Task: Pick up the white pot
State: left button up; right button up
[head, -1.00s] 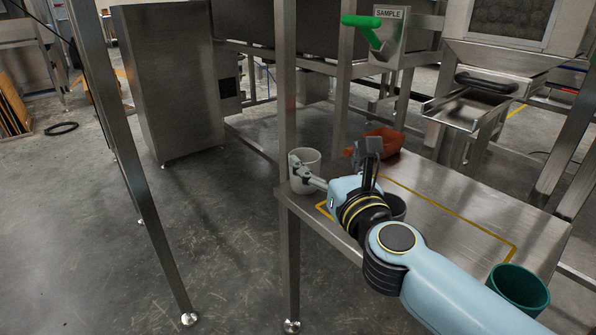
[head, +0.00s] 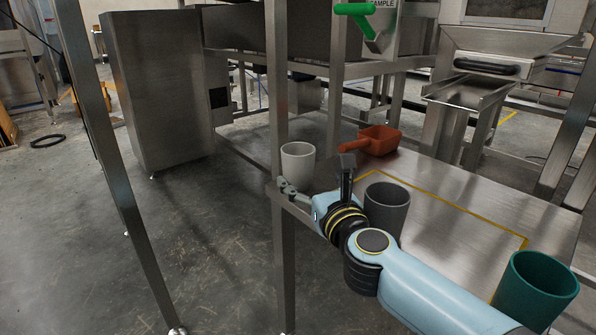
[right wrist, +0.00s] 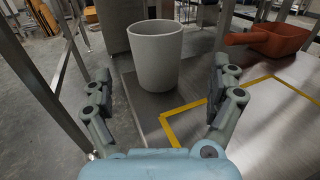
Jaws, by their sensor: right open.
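The white pot (head: 298,163) stands upright on the metal table, at its left end beside a steel post. In the right wrist view the white pot (right wrist: 155,58) stands ahead of the fingers, roughly centred between them. My right gripper (head: 318,178) is open and empty, just on the near side of the pot; its two fingers also show spread apart in the right wrist view (right wrist: 160,100). I see no contact with the pot. My left gripper is not in view.
A dark grey pot (head: 387,208) stands right behind my right wrist. An orange scoop (head: 378,141) lies further back, and a green pot (head: 535,290) stands at the front right. A steel post (head: 277,100) rises close to the white pot. The table (head: 470,215) is clear in its middle.

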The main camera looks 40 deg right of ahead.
aim_at(299, 163)
jog(key=x, duration=0.2)
jog(key=shift+w+d, duration=0.1)
jog(key=shift+w, duration=0.3)
jog(key=x, duration=0.4)
jog(key=shift+w+f+b, duration=0.15)
jog(key=shift+w+b, duration=0.25)
jog(key=shift+w, duration=0.05)
jog(key=c, duration=1.2)
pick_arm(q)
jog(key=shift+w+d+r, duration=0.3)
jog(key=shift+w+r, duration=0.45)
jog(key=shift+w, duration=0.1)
pick_arm(e)
jog(key=shift+c, duration=0.2)
